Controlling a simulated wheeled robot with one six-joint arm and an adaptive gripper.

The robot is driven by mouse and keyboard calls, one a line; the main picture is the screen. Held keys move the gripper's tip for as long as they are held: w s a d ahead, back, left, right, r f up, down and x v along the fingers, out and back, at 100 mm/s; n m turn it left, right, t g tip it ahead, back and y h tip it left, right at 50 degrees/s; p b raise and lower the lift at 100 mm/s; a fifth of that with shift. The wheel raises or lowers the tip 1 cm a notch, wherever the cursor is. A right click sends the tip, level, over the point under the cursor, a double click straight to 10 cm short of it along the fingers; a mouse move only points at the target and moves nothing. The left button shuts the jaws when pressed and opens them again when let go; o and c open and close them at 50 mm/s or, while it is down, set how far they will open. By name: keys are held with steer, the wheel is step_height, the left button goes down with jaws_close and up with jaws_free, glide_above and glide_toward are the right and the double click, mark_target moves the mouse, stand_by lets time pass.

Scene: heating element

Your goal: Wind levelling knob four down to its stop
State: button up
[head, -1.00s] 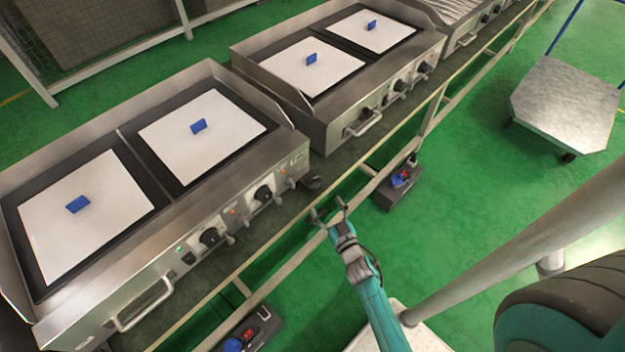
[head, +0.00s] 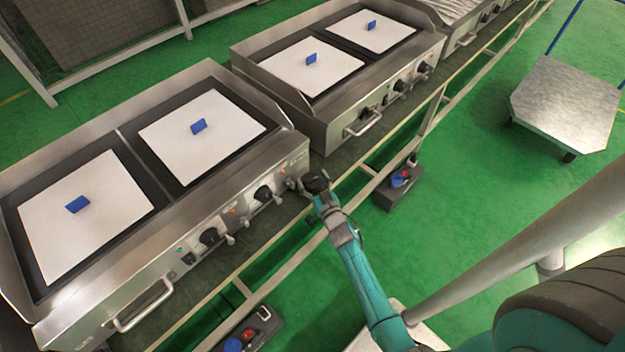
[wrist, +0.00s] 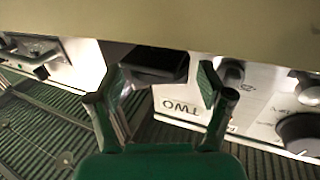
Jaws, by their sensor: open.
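My gripper (head: 309,190) is at the lower right front corner of the near griddle (head: 118,285), its fingers pointing toward the front panel. In the wrist view my gripper (wrist: 166,82) is open, with one finger on each side. A dark, blocky knob-like part (wrist: 156,63) shows between and beyond the fingertips; contact cannot be told. It also shows in the head view (head: 316,184), partly hidden by my gripper. The word TWO is upside down on the panel (wrist: 183,108) in the wrist view. No marking for knob four is readable.
Black dials (head: 209,237) and small levers line the griddle's front. A rail (head: 262,262) runs below and in front of the bench. A second griddle (head: 330,112) stands beyond to the right. A grey cart (head: 565,100) stands at the right on the green floor.

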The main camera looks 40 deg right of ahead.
steer(key=c, duration=1.2)
steer(key=shift+o, duration=0.2)
steer(key=shift+w+d+r+n+t+y, duration=0.15)
steer(key=shift+r+n+t+y, duration=0.15)
steer(key=shift+n+y, duration=0.35)
steer(key=shift+d+n+y, duration=0.1)
steer(key=shift+n+y, duration=0.45)
steer(key=shift+y, duration=0.6)
steer(key=shift+f+n+y, duration=0.15)
steer(key=shift+n+y, duration=0.25)
steer(key=shift+y, duration=0.3)
